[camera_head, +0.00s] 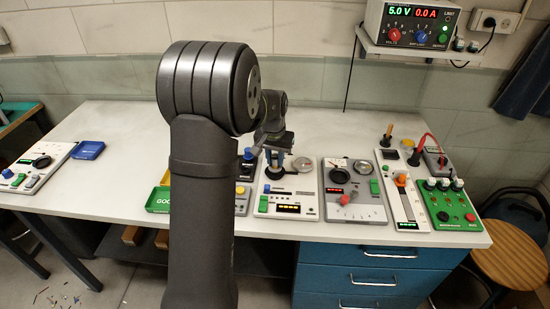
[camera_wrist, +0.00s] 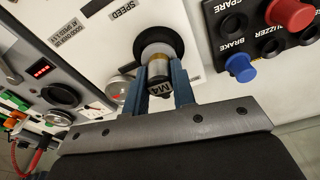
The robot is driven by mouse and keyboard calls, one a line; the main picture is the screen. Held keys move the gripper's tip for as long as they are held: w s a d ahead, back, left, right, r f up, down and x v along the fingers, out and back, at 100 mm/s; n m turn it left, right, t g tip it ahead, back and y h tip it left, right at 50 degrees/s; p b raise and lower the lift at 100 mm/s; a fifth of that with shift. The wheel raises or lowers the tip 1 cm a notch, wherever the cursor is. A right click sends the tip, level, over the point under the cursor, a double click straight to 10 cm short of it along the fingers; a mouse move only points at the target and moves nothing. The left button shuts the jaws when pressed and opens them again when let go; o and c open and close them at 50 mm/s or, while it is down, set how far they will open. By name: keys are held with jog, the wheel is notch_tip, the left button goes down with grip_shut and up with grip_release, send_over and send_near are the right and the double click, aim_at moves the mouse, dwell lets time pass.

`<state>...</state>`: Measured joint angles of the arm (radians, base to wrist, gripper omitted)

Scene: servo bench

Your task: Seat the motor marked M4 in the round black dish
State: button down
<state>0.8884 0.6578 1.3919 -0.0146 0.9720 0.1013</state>
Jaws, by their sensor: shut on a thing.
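My gripper (camera_head: 274,162) is shut on the M4 motor (camera_wrist: 160,80), a small cylinder with a black labelled end and a brass-coloured band. Its two blue fingers (camera_wrist: 159,92) flank the motor in the wrist view. The motor's far end points into a round black dish (camera_wrist: 177,40) on a white panel marked SPEED. In the head view the fingers stand right above this dish (camera_head: 264,174), and the motor is hardly visible between them. I cannot tell whether the motor touches the dish floor.
A dial gauge (camera_head: 301,164) stands close to the right of the dish. A grey panel with another round black piece (camera_head: 340,176) lies further right. A blue BRAKE button (camera_wrist: 240,67) and a red button (camera_wrist: 290,12) are nearby. A green bin (camera_head: 158,200) lies left.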

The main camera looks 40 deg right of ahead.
jog(key=shift+f, duration=1.1)
dwell(2.2)
jog(key=c, duration=1.1)
grip_release()
jog(key=shift+r, duration=0.1)
jog(key=shift+s+a+r, duration=0.1)
jog(key=shift+a+r, duration=0.05)
jog(key=shift+r, duration=1.05)
jog(key=shift+s+a+r, duration=0.1)
jog(key=shift+r, duration=1.1)
jog(key=shift+r, duration=0.1)
